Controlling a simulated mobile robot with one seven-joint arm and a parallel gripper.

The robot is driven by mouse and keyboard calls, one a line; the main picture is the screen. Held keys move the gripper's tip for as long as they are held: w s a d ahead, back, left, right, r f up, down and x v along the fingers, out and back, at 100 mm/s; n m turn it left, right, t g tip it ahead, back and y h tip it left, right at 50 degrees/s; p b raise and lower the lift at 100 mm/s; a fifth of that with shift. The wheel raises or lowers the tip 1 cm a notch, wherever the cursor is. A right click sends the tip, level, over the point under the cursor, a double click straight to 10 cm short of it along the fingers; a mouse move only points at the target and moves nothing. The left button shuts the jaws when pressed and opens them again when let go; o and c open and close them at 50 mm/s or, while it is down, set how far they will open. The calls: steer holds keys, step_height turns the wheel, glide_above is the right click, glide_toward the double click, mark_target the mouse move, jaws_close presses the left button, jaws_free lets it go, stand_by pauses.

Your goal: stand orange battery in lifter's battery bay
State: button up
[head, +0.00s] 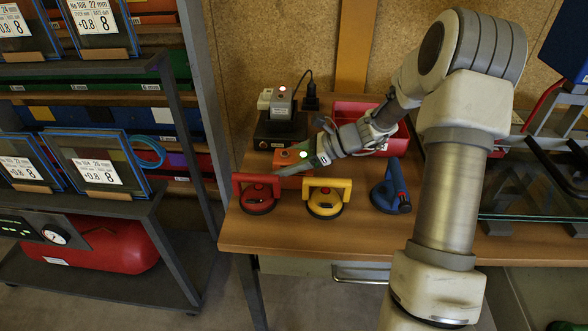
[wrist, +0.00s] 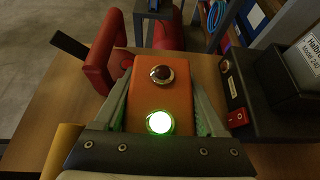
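The orange battery (head: 288,157) is behind the red suction lifter (head: 257,193); I cannot tell whether it touches the bench. In the wrist view the battery (wrist: 159,97) shows a lit green light near me and a dark red one farther off. My gripper (head: 297,168) has one finger along each side of the battery, and the fingers (wrist: 160,85) look closed against it. The red lifter (wrist: 105,60) is at upper left in the wrist view, with a black part sticking out. I cannot make out a battery bay on it.
A yellow lifter (head: 326,197) and a blue lifter (head: 391,187) stand to the right on the bench. A black charger (head: 280,131) with a grey block is behind the battery, and a red bin (head: 357,111) is at the back. A rack (head: 170,100) stands left.

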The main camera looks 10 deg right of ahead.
jaws_close()
steer(key=shift+r, duration=0.15)
